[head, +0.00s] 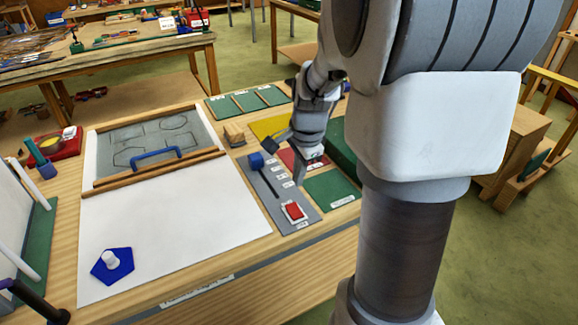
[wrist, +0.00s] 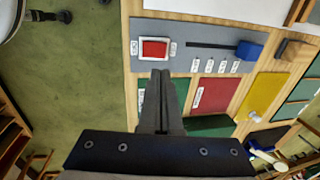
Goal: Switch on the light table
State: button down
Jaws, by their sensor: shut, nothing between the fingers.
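The light table's white surface (head: 165,235) fills the left of the worktop in the head view; I cannot tell whether it is lit. At its right is a grey control panel (head: 275,192) with a red rocker switch (head: 293,211) in a white frame and a blue slider knob (head: 256,160) at the far end of a dark slot. The switch (wrist: 154,49) and knob (wrist: 249,50) also show in the wrist view. My gripper (head: 299,182) is shut and empty, pointing down near the switch. In the wrist view its tips (wrist: 161,74) lie just below the switch, seemingly apart from it.
A grey patterned sheet (head: 130,129) between wooden bars, with a blue handle (head: 156,154), lies at the back. A blue pentagon (head: 112,267) with a white knob sits on the white surface. Red (wrist: 211,97), yellow (wrist: 262,98) and green trays lie beside the panel.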

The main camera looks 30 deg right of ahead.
aim_at(292, 208)
jog(key=f, duration=0.3)
jog(key=w+f, duration=0.1)
jog(key=f, duration=0.3)
jog(key=w+f+b, duration=0.1)
jog(key=f, duration=0.2)
jog(key=shift+f, duration=0.15)
jog(key=shift+w+a+p, duration=0.1)
jog(key=shift+w+p, duration=0.05)
jog(key=shift+p, duration=0.25)
jog(key=shift+f+g, duration=0.25)
jog(key=shift+g, duration=0.15)
